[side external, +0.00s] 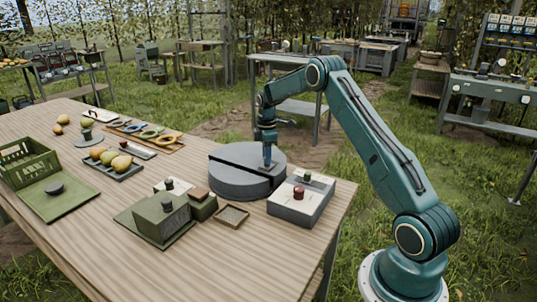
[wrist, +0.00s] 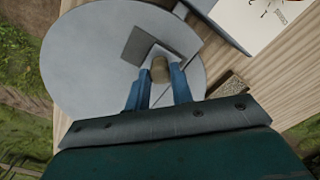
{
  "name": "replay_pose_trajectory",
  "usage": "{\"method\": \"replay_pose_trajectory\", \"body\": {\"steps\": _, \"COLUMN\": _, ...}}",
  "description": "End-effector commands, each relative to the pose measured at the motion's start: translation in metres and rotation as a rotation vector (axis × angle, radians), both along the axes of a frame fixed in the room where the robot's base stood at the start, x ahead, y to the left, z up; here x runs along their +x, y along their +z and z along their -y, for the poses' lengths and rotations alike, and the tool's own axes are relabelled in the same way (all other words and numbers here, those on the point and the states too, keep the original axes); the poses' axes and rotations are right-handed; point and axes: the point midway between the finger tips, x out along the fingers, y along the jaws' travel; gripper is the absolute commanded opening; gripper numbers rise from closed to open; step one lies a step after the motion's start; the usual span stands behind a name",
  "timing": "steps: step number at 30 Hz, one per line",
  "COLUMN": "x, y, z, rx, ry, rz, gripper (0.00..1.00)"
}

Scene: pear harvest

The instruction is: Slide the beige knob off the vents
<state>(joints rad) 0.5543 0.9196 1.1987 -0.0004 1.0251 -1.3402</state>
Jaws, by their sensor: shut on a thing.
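The beige knob (wrist: 160,69) sits between the blue fingertips of my gripper (wrist: 160,80) in the wrist view. My gripper is shut on it. The knob stands over a pale patch on the grey round drum lid (wrist: 85,65), beside a darker grey square plate (wrist: 152,40). I cannot make out vent slots. In the side view, my gripper (side external: 268,163) points down at the right part of the round grey drum (side external: 235,180), and the knob is hidden there by the fingers.
A grey box with a white top and dark red knob (side external: 298,193) stands close right of the drum. A small wooden tray (side external: 231,215) and green boxes (side external: 161,217) lie in front. A pear tray (side external: 118,172) and green crate (side external: 28,163) are left.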

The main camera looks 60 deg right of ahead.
Motion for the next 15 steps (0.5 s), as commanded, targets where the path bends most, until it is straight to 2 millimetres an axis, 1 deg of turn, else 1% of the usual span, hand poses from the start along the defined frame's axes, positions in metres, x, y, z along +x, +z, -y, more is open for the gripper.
{"method": "replay_pose_trajectory", "body": {"steps": 1, "x": 0.0, "y": 0.0, "z": 0.007, "rx": -0.002, "ry": -0.003, "rz": 0.002, "gripper": 0.0}}
{"method": "replay_pose_trajectory", "body": {"steps": 3, "x": 0.0, "y": 0.0, "z": 0.014, "rx": -0.002, "ry": -0.003, "rz": 0.002, "gripper": 0.0}}
{"method": "replay_pose_trajectory", "body": {"steps": 6, "x": 0.0, "y": 0.001, "z": 0.021, "rx": -0.002, "ry": -0.002, "rz": 0.004, "gripper": 0.0}}
{"method": "replay_pose_trajectory", "body": {"steps": 15, "x": 0.0, "y": 0.001, "z": 0.023, "rx": -0.002, "ry": -0.002, "rz": 0.004, "gripper": 0.0}}
